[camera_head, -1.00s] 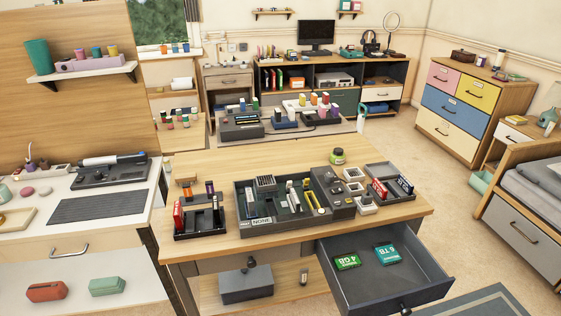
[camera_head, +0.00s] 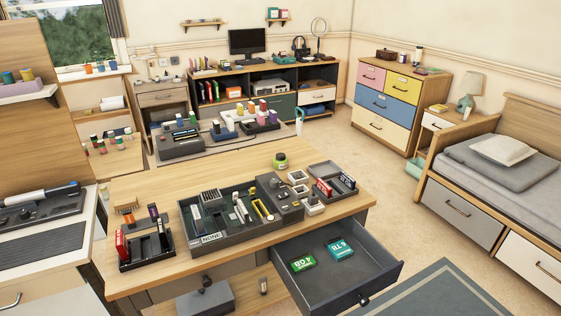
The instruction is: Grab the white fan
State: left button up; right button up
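Neither of my grippers is in view. Several small square white pieces lie at the right end of the dark component tray on the wooden table. One white square piece (camera_head: 298,176) is at the back, another (camera_head: 301,190) just in front, and a third (camera_head: 314,207) nearer the front. They may be fans, but they are too small to tell for sure.
The wooden table (camera_head: 335,205) has an open drawer (camera_head: 378,284) jutting out at front right, holding green and teal boxes. Dark racks (camera_head: 145,262) and (camera_head: 345,192) flank the tray. A green jar (camera_head: 280,160) stands behind. Floor (camera_head: 385,200) right of the table is clear.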

aim_at(297, 177)
jog(key=i+l+u, duration=0.15)
jog(key=u, duration=0.3)
jog(key=i+l+u, duration=0.1)
jog(key=l+u, duration=0.15)
jog(key=u, duration=0.2)
jog(key=l+u, duration=0.2)
jog(key=u, duration=0.25)
